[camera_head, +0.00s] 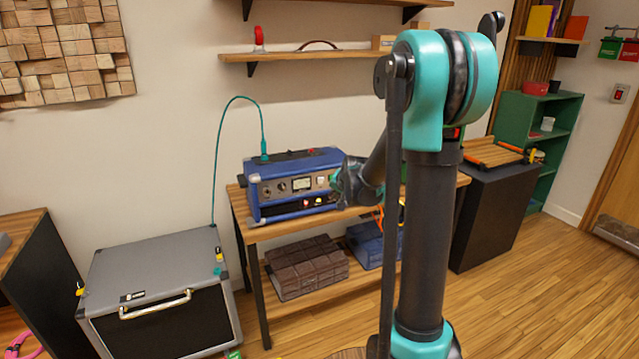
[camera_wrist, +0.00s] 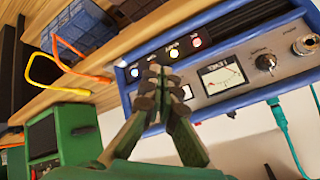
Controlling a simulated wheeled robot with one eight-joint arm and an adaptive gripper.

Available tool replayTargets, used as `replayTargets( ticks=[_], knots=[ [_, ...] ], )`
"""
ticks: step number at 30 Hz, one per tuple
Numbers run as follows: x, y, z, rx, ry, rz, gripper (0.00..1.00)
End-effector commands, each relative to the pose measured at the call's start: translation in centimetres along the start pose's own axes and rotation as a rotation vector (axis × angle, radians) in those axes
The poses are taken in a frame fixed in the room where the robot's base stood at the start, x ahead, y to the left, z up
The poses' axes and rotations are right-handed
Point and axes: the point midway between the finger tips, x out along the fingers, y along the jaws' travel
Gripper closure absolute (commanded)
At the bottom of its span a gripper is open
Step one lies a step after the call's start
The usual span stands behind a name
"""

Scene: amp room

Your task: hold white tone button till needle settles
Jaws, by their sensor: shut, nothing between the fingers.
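A blue amp (camera_head: 290,166) stands on a wooden bench, its front panel facing me. It has a needle meter (camera_head: 302,183), which also shows turned over in the wrist view (camera_wrist: 222,76). A row of small lit round buttons runs along the black strip, among them a whitish one (camera_wrist: 134,72), another (camera_wrist: 173,54) and a reddish one (camera_wrist: 196,42). My gripper (camera_wrist: 160,72) is shut and empty, its fingertips in front of the panel between the meter and the whitish button. I cannot tell whether they touch a button. In the head view my gripper (camera_head: 336,182) is at the amp's right end.
A grey speaker cabinet (camera_head: 150,275) stands at lower left. The bench's lower shelf holds a brown crate (camera_head: 305,268) and a blue crate (camera_head: 370,245). Orange cable (camera_wrist: 70,45) hangs nearby.

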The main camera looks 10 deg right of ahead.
Motion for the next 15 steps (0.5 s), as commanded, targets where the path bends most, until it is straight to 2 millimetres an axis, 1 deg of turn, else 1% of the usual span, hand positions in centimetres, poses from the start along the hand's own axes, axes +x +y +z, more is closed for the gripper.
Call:
replayTargets(
  ticks=[10, 15],
  knots=[
    [0.06, -0.04, -0.04, 0.000, 0.000, 0.000, 1.00],
    [0.72, -0.51, -0.53, 0.000, 0.000, 0.000, 1.00]
  ],
)
